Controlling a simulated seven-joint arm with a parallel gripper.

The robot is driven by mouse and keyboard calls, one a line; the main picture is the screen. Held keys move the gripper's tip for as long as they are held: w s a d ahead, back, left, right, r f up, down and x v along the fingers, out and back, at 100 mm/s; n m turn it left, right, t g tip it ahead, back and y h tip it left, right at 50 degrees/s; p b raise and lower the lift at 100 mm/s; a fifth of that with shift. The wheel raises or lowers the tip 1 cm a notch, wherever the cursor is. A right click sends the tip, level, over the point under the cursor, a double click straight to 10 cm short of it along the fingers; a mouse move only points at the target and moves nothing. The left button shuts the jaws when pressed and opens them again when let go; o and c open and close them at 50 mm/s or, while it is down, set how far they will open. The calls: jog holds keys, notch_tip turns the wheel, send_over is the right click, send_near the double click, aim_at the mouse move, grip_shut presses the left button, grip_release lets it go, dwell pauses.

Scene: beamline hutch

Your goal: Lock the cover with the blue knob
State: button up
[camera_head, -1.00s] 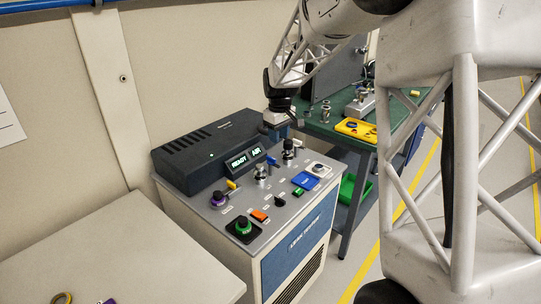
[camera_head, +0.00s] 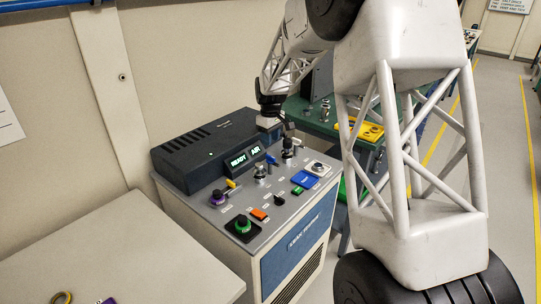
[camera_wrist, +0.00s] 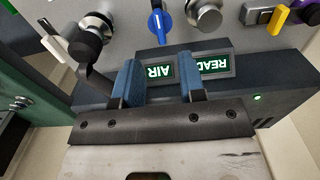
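The blue knob (camera_head: 271,159) stands on the grey console top in front of the READY/AIR display. In the wrist view the blue knob (camera_wrist: 156,22) points down toward the display, beyond my fingertips and apart from them. My gripper (camera_wrist: 160,72) has two blue fingers spread apart with nothing between them; the AIR sign shows in the gap. In the head view my gripper (camera_head: 270,122) is over the back right of the console, its fingers hard to make out. A black lever (camera_wrist: 92,72) lies close beside the left finger; contact cannot be told. I cannot identify the cover with certainty.
The dark housing (camera_head: 205,152) with the lit display (camera_head: 245,158) stands behind the controls. A chrome fitting (camera_wrist: 204,16), purple knob (camera_head: 217,197), green knob (camera_head: 242,224) and blue square panel (camera_head: 305,180) share the console. A green bench with a yellow tray (camera_head: 366,130) is behind.

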aim_at(273, 160)
jog(key=shift+f, duration=3.8)
jog(key=shift+c, duration=0.3)
grip_shut()
